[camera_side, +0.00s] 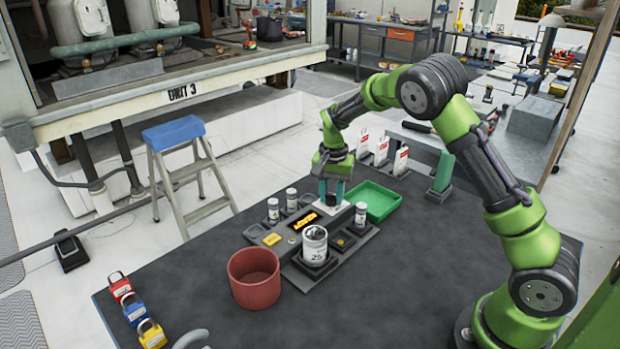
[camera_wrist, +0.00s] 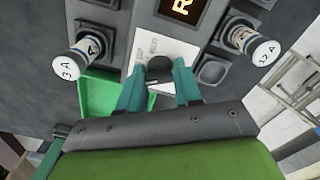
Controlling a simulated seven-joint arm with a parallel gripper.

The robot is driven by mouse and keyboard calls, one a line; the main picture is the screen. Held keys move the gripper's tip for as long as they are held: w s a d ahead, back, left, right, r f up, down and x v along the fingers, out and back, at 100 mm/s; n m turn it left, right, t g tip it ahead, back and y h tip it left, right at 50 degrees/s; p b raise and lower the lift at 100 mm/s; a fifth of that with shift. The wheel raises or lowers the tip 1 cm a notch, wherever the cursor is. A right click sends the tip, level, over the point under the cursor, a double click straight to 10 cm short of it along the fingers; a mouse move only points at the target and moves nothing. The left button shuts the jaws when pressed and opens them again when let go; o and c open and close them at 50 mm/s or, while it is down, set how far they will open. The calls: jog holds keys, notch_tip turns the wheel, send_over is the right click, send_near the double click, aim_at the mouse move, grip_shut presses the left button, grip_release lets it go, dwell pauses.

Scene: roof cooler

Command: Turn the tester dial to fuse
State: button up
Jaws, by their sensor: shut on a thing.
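The fuse tester is a grey unit on the dark mat, with an orange-lit display (camera_side: 304,221) that also shows in the wrist view (camera_wrist: 183,8). Its black round dial (camera_wrist: 159,68) sits on a white plate (camera_wrist: 150,42). Lettering on the plate is too small to read surely. My gripper (camera_side: 333,200) points down at the tester; in the wrist view its teal fingers (camera_wrist: 160,78) are shut on the dial, one on each side. The fingers partly cover the dial, and its pointer cannot be made out.
White fuses stand at the tester, one left (camera_wrist: 70,66) and one right (camera_wrist: 252,46) in the wrist view. A green tray (camera_side: 380,203), a red bowl (camera_side: 254,282), a white can (camera_side: 315,247) and coloured padlocks (camera_side: 134,310) are nearby.

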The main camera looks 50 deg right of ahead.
aim_at(332, 194)
jog(key=shift+m, duration=0.6)
jog(key=o, duration=1)
jog(key=shift+o, duration=0.2)
notch_tip(332, 194, up, 17)
